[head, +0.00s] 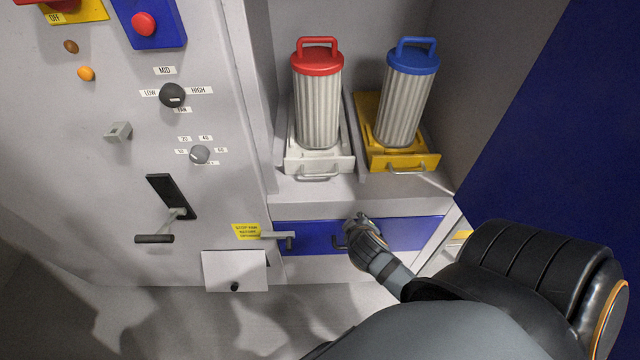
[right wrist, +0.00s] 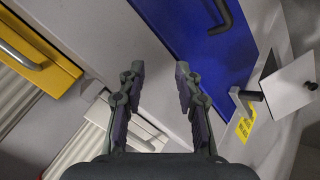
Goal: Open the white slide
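The white slide (head: 293,161) is in the cabinet opening, left of the yellow slide, with a metal handle (head: 319,176) on its front. A pleated filter with a red cap (head: 317,70) stands upright on it. In the right wrist view the white slide (right wrist: 101,113) is partly hidden behind my gripper's left finger, its handle just beside that finger. My right gripper (head: 355,222) is in front of the blue drawer, below the slides. In the right wrist view the right gripper (right wrist: 158,70) is open, with nothing between the fingers. My left gripper is not in view.
The yellow slide (head: 423,161) holds a blue-capped filter (head: 405,95). A blue drawer (head: 415,234) with a dark handle lies below. A latch lever (head: 275,236) sticks out at its left. A blue door panel (head: 560,130) stands at the right.

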